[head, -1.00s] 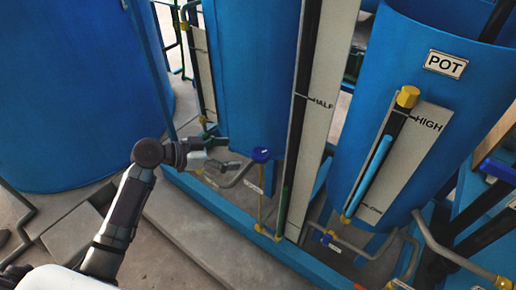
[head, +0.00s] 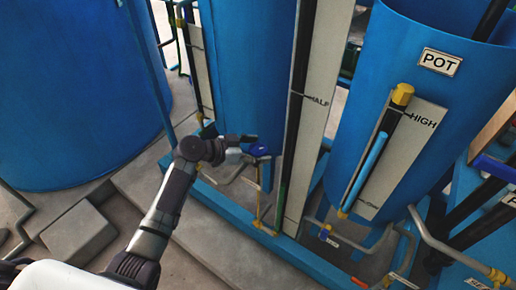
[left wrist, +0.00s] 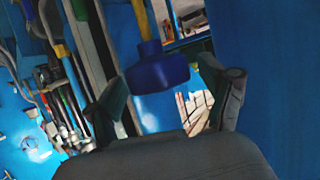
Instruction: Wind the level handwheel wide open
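A small blue handwheel (head: 258,150) sits on a pipe at the lower front of the middle blue tank, beside the HALF gauge board. My left gripper (head: 243,149) is at the wheel's left side in the head view. In the left wrist view the blue handwheel (left wrist: 157,70) shows between the two spread fingers of my left gripper (left wrist: 165,98), just beyond them, with a visible gap on each side. The fingers are open and hold nothing. The label by the wheel is too small to read. My right gripper is not in view.
The tall HALF gauge board (head: 316,100) stands just right of the wheel. A large blue tank (head: 70,90) stands left. A blue base rail (head: 250,228) runs along the floor.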

